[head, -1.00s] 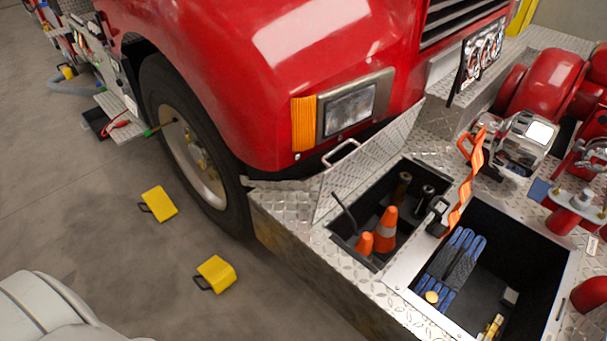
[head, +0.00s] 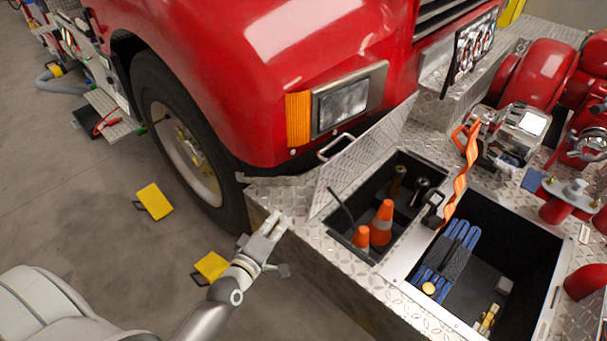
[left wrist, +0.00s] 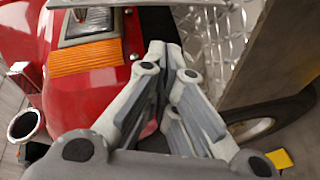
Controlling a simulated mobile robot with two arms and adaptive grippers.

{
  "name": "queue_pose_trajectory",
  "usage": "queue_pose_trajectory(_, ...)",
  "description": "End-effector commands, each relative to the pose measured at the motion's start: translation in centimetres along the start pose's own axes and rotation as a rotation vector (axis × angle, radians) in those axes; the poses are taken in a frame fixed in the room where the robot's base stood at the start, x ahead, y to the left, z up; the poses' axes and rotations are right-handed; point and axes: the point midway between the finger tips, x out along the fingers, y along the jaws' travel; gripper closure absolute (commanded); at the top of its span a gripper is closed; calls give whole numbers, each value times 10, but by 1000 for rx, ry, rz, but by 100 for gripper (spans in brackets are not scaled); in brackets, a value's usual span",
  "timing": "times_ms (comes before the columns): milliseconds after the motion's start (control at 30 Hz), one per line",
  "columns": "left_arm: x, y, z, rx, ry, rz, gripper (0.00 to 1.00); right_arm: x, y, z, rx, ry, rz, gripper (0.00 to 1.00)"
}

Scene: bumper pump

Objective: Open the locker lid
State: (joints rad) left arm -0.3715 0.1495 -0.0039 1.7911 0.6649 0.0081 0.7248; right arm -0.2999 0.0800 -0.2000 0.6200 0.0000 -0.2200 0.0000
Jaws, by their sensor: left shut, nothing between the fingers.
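The locker lid (head: 365,150) is a diamond-plate panel with a bar handle (head: 336,147) on its far left edge. It stands raised and tilted on the left side of the open locker (head: 385,205). Inside the locker are two orange cones (head: 382,222) and dark cylindrical items. My left gripper (head: 272,222) is shut and empty, just outside the bumper's left edge, below and left of the lid and not touching it. The left wrist view shows its closed fingers (left wrist: 170,60) before the headlight and plate. My right gripper is not in view.
A second open compartment (head: 510,250) to the right holds blue gloves (head: 448,257). An orange strap (head: 462,175) lies between the compartments. The red truck body (head: 240,80) rises behind. Yellow wheel chocks (head: 154,201) lie on the open floor at left.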

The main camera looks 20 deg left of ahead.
Motion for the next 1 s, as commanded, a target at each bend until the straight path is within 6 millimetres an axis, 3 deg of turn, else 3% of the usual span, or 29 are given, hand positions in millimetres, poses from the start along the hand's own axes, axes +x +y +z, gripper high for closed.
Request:
queue_pose_trajectory(33,-1,26,-11,-49,21,52,100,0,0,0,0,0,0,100)
queue_pose_trajectory(100,-4,53,-22,-108,39,107,100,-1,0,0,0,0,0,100)
queue_pose_trajectory(233,-8,82,-35,-174,57,169,100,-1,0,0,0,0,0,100)
queue_pose_trajectory(467,5,94,-40,-193,62,188,100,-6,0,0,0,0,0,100)
queue_pose_trajectory(900,84,108,-46,-189,61,187,100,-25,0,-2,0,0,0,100)
queue_pose_trajectory(967,94,110,-47,-189,62,186,100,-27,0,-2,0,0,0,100)
queue_pose_trajectory(1000,87,110,-36,-193,58,180,100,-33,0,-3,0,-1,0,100)
